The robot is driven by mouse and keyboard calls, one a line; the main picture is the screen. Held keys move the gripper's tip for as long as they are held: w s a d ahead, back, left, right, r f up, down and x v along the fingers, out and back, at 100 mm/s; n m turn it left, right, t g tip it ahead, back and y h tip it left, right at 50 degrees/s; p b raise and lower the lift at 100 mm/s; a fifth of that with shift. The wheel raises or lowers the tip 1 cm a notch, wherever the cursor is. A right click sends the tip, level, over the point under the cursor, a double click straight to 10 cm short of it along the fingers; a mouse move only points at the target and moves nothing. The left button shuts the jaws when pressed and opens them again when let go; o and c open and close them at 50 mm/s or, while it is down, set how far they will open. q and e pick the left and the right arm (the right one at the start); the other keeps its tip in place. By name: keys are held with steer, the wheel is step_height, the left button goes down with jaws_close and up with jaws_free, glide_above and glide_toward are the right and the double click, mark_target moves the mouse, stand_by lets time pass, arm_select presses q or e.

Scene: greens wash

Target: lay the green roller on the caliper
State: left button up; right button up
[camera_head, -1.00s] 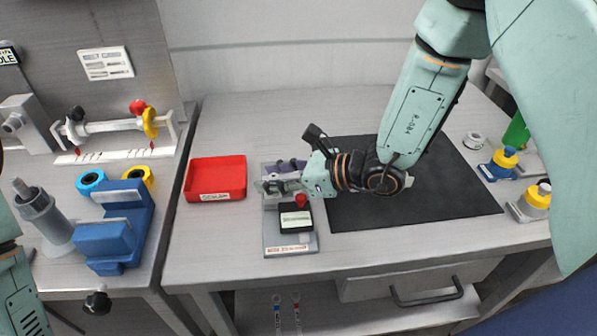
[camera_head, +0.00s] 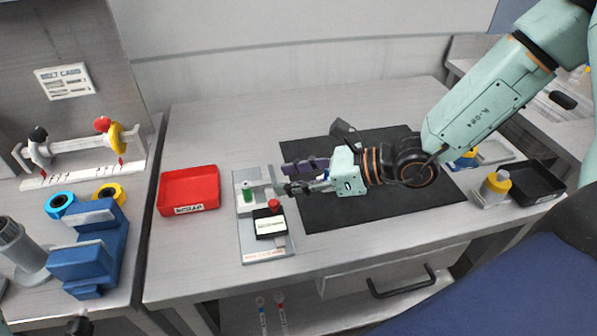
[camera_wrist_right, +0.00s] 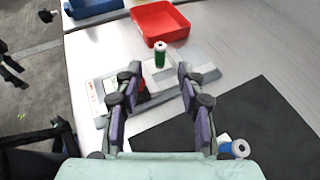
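The caliper (camera_head: 250,248) is a grey base plate with pale blocks, a black readout box (camera_head: 269,222) and a red knob. The green roller (camera_head: 248,195) is on the caliper, against the pale blocks, and looks upright. In the right wrist view the roller (camera_wrist_right: 160,57) stands ahead of my fingertips, clear of both. My right gripper (camera_head: 287,180) is just right of the roller in the head view. The right wrist view shows its two fingers (camera_wrist_right: 159,72) apart with nothing between them. Exact seating of the roller is unclear. My left gripper is not seen.
A red tray (camera_head: 189,190) lies left of the caliper. A black mat (camera_head: 330,210) lies right, under my right arm. A blue block-shaped fixture (camera_head: 88,260) and tape rolls are on the left bench. The back of the table is clear.

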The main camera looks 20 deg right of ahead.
steer(key=shift+s+d+r, duration=0.25)
steer(key=shift+s+d, duration=0.05)
steer(key=shift+s, duration=0.1)
steer(key=shift+d, duration=0.1)
stand_by(0.4)
